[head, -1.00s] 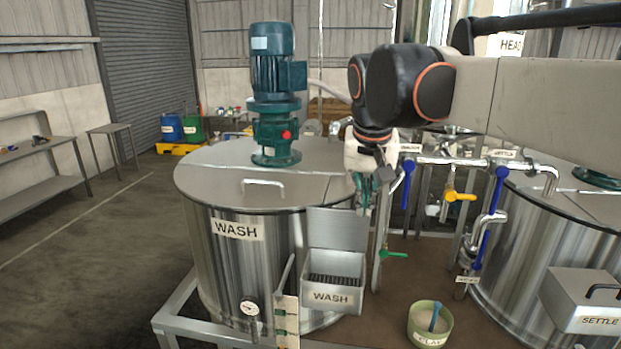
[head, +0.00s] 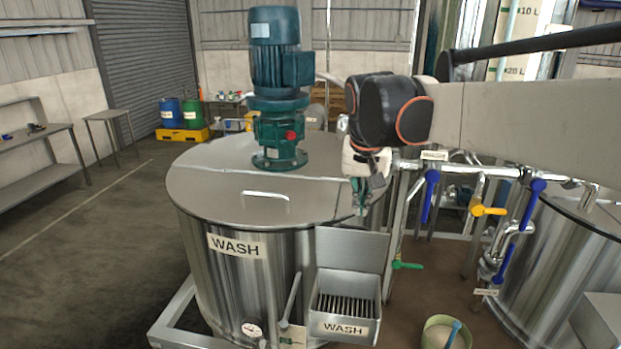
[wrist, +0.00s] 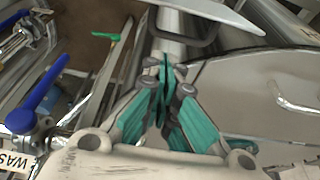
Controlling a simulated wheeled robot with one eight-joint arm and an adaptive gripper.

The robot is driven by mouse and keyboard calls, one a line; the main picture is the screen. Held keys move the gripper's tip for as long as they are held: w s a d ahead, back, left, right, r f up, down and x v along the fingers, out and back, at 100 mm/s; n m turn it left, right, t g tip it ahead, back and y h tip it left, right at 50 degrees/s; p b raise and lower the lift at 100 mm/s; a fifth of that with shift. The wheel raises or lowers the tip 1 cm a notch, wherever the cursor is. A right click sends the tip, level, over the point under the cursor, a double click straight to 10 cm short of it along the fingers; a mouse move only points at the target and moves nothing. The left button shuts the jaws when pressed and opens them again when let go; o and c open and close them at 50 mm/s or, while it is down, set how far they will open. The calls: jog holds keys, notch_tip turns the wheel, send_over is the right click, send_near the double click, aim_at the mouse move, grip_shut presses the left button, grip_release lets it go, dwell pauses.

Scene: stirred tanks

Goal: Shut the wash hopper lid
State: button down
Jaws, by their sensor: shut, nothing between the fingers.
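The wash hopper (head: 345,322) is a small grey metal box on the front of the wash tank (head: 235,270), with a dark grille inside and a WASH label. Its lid (head: 352,252) stands open, raised upright at the hopper's back edge. My gripper (head: 362,208) is shut and empty, just above and behind the lid's top edge in the head view. In the wrist view its green fingers (wrist: 165,78) are together. A dark handle loop (wrist: 183,38), apparently on the lid's back, shows close beyond the fingertips, below a pale plate edge. Contact cannot be told.
The tank's flat top (head: 225,185) carries a green motor (head: 276,90) and a bar handle (head: 266,195). Pipes with blue valve handles (head: 431,195) and a yellow one (head: 487,210) stand to the right. A green bowl (head: 447,333) is at the lower right.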

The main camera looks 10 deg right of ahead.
jog(key=shift+x, duration=1.75)
jog(key=shift+s, duration=0.2)
